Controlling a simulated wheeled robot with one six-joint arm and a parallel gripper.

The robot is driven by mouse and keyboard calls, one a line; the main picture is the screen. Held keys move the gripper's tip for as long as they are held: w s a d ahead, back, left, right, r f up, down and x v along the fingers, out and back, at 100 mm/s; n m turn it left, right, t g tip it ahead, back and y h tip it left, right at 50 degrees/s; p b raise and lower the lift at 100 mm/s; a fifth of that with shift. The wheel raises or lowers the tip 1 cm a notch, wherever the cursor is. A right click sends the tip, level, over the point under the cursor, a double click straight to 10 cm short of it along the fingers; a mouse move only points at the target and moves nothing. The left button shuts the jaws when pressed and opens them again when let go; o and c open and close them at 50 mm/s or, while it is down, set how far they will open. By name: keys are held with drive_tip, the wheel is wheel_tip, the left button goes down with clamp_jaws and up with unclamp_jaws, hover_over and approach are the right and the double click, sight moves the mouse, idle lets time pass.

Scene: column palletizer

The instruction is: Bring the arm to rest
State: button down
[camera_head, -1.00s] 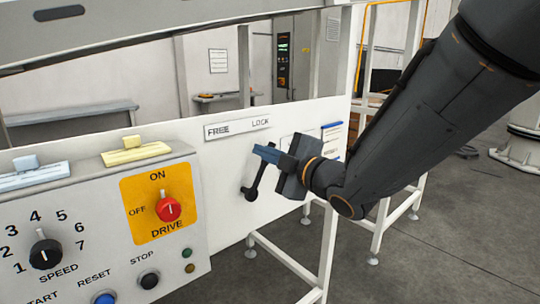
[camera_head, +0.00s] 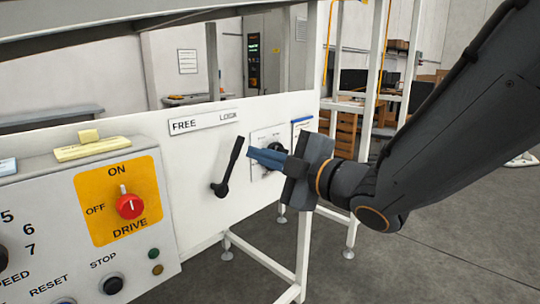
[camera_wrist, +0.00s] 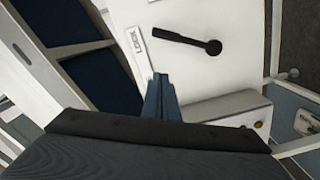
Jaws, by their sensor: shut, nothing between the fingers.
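My gripper (camera_head: 267,157) has its blue fingers shut with nothing between them. In the head view it points left towards the white panel, just right of the black lever (camera_head: 229,168).
A control box (camera_head: 60,215) with a red DRIVE knob (camera_head: 130,206) stands at the left. White frame legs (camera_head: 303,240) stand below the panel. A shelf with boxes (camera_head: 345,135) is behind my arm. Bare grey floor (camera_head: 440,250) lies at the lower right.

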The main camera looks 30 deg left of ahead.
drive_tip(key=w+d+f+m+t+h, duration=0.5)
drive_tip(key=w+d+f+m+h, duration=0.3)
drive_tip(key=w+d, duration=0.6)
drive_tip(key=w+d+f+m+h, duration=0.15)
drive_tip(key=d+f+m, duration=0.25)
drive_tip(key=d, duration=0.4)
drive_tip(key=d+f+m+h, duration=0.3)
drive_tip(key=d+f+m, duration=0.1)
drive_tip(key=d, duration=0.4)
drive_tip(key=s+d+f+m+g+h, duration=0.2)
drive_tip(key=s+d+f+m, duration=0.1)
drive_tip(key=d, duration=0.4)
drive_tip(key=s+d+f+m+g+h, duration=0.1)
drive_tip(key=s+d+f+m+h, duration=0.2)
drive_tip(key=d, duration=0.5)
drive_tip(key=s+d+f+m+g, duration=0.2)
drive_tip(key=s+d+m, duration=0.1)
drive_tip(key=s, duration=0.3)
drive_tip(key=s+d+f+m+g, duration=0.2)
drive_tip(key=s+d+m+g, duration=0.1)
drive_tip(key=s, duration=0.4)
drive_tip(key=shift+d+m, duration=0.5)
drive_tip(key=shift+d, duration=0.15)
drive_tip(key=shift+a, duration=0.15)
